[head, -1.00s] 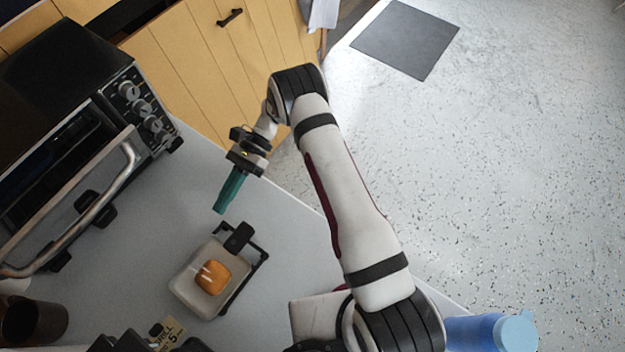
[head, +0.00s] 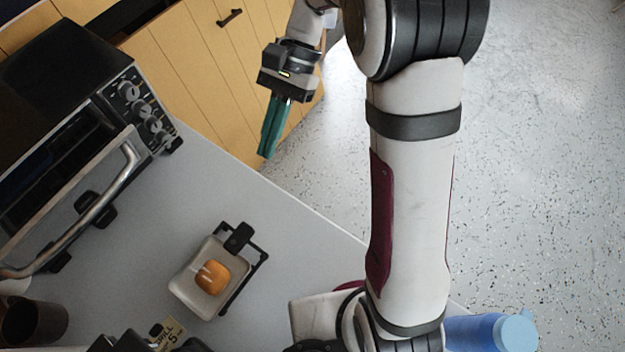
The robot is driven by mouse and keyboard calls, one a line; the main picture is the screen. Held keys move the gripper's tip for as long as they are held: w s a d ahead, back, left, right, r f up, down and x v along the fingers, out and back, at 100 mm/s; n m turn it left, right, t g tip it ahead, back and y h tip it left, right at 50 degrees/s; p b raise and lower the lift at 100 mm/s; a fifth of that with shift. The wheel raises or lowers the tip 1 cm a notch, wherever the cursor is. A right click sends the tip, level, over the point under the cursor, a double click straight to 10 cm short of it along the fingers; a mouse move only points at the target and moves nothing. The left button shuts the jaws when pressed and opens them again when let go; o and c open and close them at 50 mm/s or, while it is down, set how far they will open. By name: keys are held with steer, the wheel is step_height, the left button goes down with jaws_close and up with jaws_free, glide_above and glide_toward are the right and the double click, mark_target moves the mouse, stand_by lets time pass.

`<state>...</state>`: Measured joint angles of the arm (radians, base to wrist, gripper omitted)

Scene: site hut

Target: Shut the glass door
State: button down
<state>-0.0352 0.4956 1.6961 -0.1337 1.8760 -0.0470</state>
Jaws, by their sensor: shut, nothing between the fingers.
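A black toaster oven (head: 60,95) stands on the grey counter at the left. Its glass door (head: 65,185) is at the front, tipped outward below the dark opening, with a curved metal handle (head: 100,208) along its edge. The door looks partly open; how far is hard to tell from above. My gripper (head: 266,155) has teal fingers, which are shut and empty. It is up and to the right of the oven, near the counter's edge, well apart from the door and handle.
A pan-like tray (head: 185,290) with an orange item (head: 212,277) sits on the counter below the oven's right side. A dark mug (head: 35,320) stands at lower left and a blue bottle (head: 475,333) at lower right. The counter between oven and tray is clear.

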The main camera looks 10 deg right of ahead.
steer(key=s+d+r+n+t+h, duration=0.1)
steer(key=s+d+r+t, duration=0.1)
steer(key=s, duration=0.3)
steer(key=s+d+r+t+h, duration=0.1)
steer(key=s+d+r+t, duration=0.15)
steer(key=s, duration=0.25)
steer(key=m+y, duration=1.8)
steer(key=m, duration=0.6)
glide_toward(108, 153)
steer(key=s+a, duration=0.2)
steer(key=s, duration=0.1)
steer(key=shift+m+t, duration=0.3)
steer(key=shift+t, duration=0.05)
steer(key=a, duration=0.1)
steer(key=w+a+r, duration=0.1)
steer(key=w+a, duration=0.1)
steer(key=shift+w+a+r, duration=0.25)
steer(key=shift+r, duration=0.05)
